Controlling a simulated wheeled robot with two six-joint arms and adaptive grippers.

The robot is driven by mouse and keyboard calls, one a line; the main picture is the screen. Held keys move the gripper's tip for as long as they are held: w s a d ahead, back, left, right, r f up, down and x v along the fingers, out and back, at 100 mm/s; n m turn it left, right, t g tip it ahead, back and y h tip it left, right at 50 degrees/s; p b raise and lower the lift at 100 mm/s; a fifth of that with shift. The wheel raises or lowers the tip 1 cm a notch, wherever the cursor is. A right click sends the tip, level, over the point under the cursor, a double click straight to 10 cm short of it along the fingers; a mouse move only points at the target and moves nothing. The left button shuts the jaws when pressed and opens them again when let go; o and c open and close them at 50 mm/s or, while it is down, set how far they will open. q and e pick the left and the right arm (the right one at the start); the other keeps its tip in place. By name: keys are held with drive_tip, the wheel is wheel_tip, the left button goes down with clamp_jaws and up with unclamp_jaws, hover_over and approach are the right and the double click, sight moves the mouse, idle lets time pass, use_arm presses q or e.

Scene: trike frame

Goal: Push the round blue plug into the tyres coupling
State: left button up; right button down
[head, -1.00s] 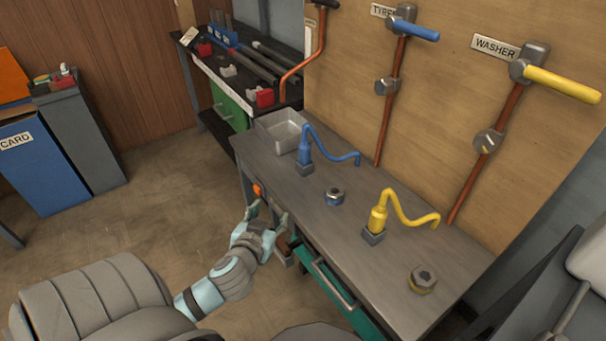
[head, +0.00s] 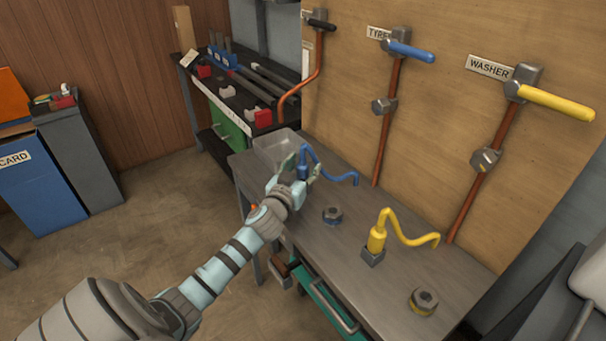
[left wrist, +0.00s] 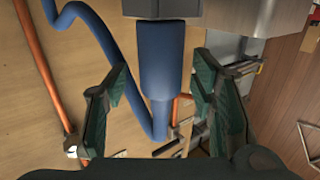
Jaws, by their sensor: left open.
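The round blue plug (head: 304,168) stands upright in its grey holder on the bench, with a blue hose (head: 336,175) curling from its top to the right. My left gripper (head: 301,172) is open around the plug. In the left wrist view, the plug (left wrist: 162,62) shows between the two fingers (left wrist: 162,115), with visible gaps on both sides. Its lower end is hidden in the holder. The tyres coupling (head: 384,105) is a grey fitting on the copper pipe below the blue lever (head: 412,52) and the TYRES label. My right gripper is not in view.
A yellow plug (head: 377,240) with a yellow hose stands right of the blue one. A blue-banded nut (head: 332,214) and a yellow-banded nut (head: 423,301) lie on the bench (head: 345,263). A grey tray (head: 276,150) is just behind the gripper. The washer pipe is at the right.

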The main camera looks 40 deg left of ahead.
use_arm(q)
clamp_jaws()
drive_tip(key=shift+r, duration=0.1)
wheel_tip(320, 180, up, 20)
drive_tip(key=p, duration=0.6)
drive_tip(key=shift+p, duration=0.4)
wheel_tip(320, 180, up, 5)
drive_tip(key=p, duration=0.5)
drive_tip(key=shift+r+p, duration=0.15)
drive_tip(key=shift+p, duration=0.2)
